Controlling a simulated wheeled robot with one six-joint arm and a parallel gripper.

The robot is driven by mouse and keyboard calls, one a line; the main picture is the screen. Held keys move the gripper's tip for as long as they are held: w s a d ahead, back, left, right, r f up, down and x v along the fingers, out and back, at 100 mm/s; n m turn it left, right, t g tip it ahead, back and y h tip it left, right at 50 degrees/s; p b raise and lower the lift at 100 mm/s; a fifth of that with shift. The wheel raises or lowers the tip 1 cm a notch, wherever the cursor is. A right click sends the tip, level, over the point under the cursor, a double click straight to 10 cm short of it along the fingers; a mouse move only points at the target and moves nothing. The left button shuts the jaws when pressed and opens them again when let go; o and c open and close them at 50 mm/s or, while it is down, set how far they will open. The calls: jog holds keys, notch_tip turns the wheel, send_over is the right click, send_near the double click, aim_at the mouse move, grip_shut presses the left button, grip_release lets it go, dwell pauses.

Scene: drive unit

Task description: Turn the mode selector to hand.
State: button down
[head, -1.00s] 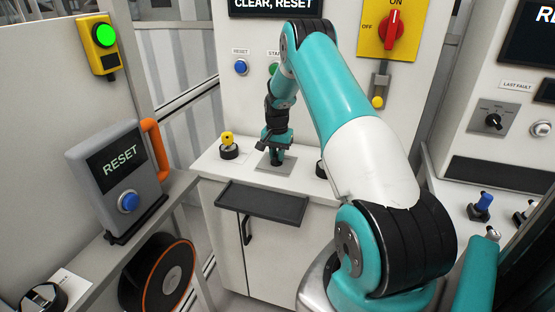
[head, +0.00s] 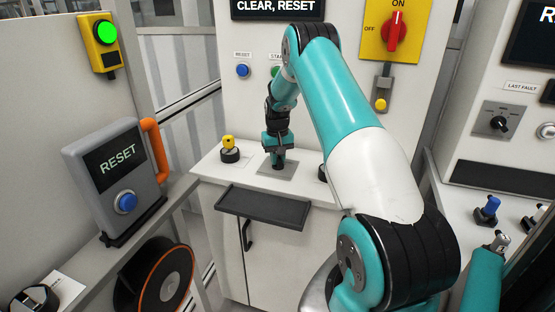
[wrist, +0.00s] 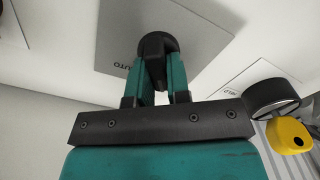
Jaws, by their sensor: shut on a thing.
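The mode selector has a dark rounded knob (wrist: 157,44) on a grey plate (wrist: 205,35) lettered AUTO. The plate also shows on the console shelf in the head view (head: 291,173). My gripper (wrist: 158,75) points down and its two teal fingers are shut on the knob, one on each side. In the head view my gripper (head: 277,163) stands over the plate and hides most of the knob. The word HAND cannot be read in either view, so I cannot tell the knob's exact setting.
A yellow-topped switch (head: 229,148) stands left of the selector; it also shows close by in the wrist view (wrist: 290,135). Another black control (head: 323,173) is to the right. A dark tray (head: 262,208) juts out below. The screen (head: 278,8) reads CLEAR, RESET.

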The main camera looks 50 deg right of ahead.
aim_at(278, 157)
dwell(0.4)
jog(key=c, duration=1.1)
grip_release()
notch_tip(278, 157, up, 18)
jog(key=b, duration=0.3)
jog(key=shift+f, duration=0.25)
